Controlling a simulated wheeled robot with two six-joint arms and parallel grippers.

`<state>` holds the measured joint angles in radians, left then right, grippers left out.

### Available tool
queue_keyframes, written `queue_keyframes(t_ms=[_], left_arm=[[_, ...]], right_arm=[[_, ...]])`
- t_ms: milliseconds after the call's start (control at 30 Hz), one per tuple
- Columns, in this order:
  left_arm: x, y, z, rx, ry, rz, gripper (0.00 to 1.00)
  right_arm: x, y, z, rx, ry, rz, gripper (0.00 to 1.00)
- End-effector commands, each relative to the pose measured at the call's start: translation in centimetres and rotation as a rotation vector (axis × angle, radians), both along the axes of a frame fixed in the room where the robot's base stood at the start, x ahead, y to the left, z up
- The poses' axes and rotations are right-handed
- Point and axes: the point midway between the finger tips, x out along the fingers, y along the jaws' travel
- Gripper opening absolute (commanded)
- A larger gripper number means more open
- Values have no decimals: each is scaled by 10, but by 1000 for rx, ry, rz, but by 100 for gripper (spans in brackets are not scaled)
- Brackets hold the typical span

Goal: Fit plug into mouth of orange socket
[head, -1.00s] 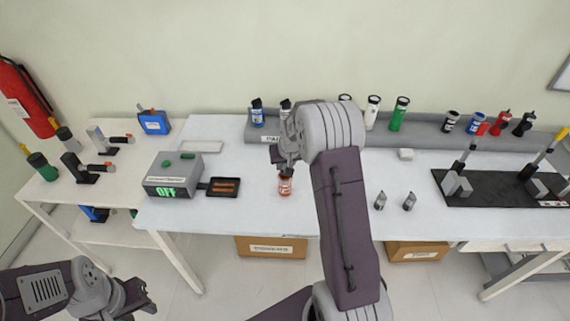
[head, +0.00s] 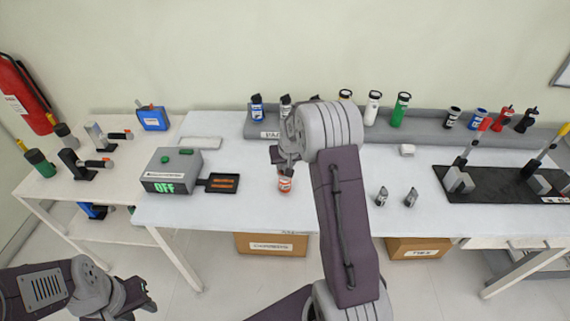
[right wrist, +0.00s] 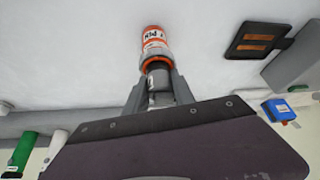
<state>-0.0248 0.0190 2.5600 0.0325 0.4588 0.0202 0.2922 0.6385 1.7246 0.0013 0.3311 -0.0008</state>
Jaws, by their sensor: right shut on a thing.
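The orange socket (head: 285,184) stands on the white table, a short orange cylinder with a white label band. It also shows in the right wrist view (right wrist: 154,42), just ahead of the fingertips. My right gripper (right wrist: 158,82) is shut on the plug (right wrist: 157,69), a dark grey piece in line with the socket. The plug's front end meets the socket's rim in the picture; I cannot tell how deep it sits. In the head view my right gripper (head: 284,160) is right above the socket and hides the plug. My left gripper (head: 140,298) is low at the left, away from the table; its jaw gap is unclear.
A grey box (head: 171,172) reading OFF and a black tray (head: 222,184) with orange strips stand left of the socket. Two small grey pieces (head: 396,196) stand to the right. A grey rack (head: 425,137) with several bottles runs along the back.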

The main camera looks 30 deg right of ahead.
Motion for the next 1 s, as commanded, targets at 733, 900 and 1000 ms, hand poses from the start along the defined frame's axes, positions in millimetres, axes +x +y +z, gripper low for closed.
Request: queue_keyframes(t_ms=[733, 900, 1000], left_arm=[[0, 0, -7, 0, 0, 0, 36], [0, 0, -9, 0, 0, 0, 36], [0, 0, -9, 0, 0, 0, 36]], right_arm=[[-22, 7, 49, -1, -5, 0, 55], [-34, 10, 74, -1, -2, 0, 55], [-37, 11, 80, 0, -1, 0, 55]])
